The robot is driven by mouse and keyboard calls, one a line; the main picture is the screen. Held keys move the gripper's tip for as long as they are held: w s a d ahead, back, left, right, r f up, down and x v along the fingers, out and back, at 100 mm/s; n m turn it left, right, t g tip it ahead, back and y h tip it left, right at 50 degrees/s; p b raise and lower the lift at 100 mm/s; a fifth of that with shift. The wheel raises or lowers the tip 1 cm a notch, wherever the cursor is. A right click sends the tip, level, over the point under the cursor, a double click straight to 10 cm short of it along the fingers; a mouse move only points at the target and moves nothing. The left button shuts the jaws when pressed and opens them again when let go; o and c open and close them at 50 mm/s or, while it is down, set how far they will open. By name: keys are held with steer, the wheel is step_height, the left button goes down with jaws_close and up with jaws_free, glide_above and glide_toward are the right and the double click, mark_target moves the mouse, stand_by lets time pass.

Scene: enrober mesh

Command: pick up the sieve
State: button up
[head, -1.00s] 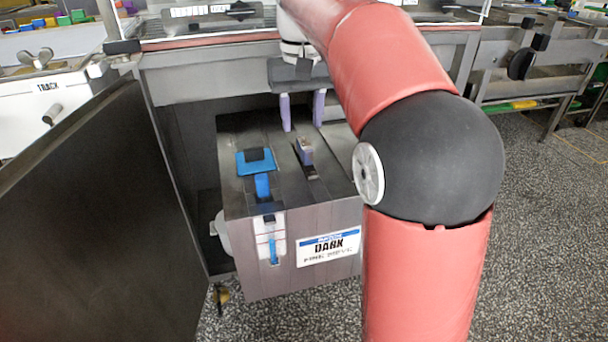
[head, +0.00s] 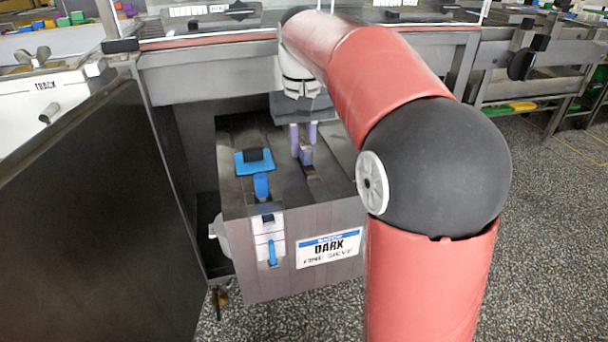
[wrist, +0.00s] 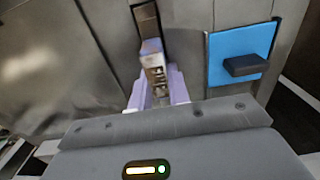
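The sieve (head: 306,156) shows as a small grey-lilac grip at a narrow slot in the top of a dark box. The rest of it is hidden inside the box. The grip also shows in the wrist view (wrist: 153,62), between two lilac fingers. My gripper (head: 303,135) points down over the slot. In the wrist view, the fingers of my gripper (wrist: 159,90) lie close against both sides of the grip, with no clear gap. The box's front label (head: 330,247) reads DARK and a fainter FINE SIEVE.
The box (head: 320,278) stands under a grey machine frame (head: 205,62). A blue plate with a black block (head: 254,160) is on its top, left of the slot. A dark open panel (head: 85,215) stands at the left. Speckled floor is clear in front.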

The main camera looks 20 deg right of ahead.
jaws_close()
steer(key=shift+r, duration=0.15)
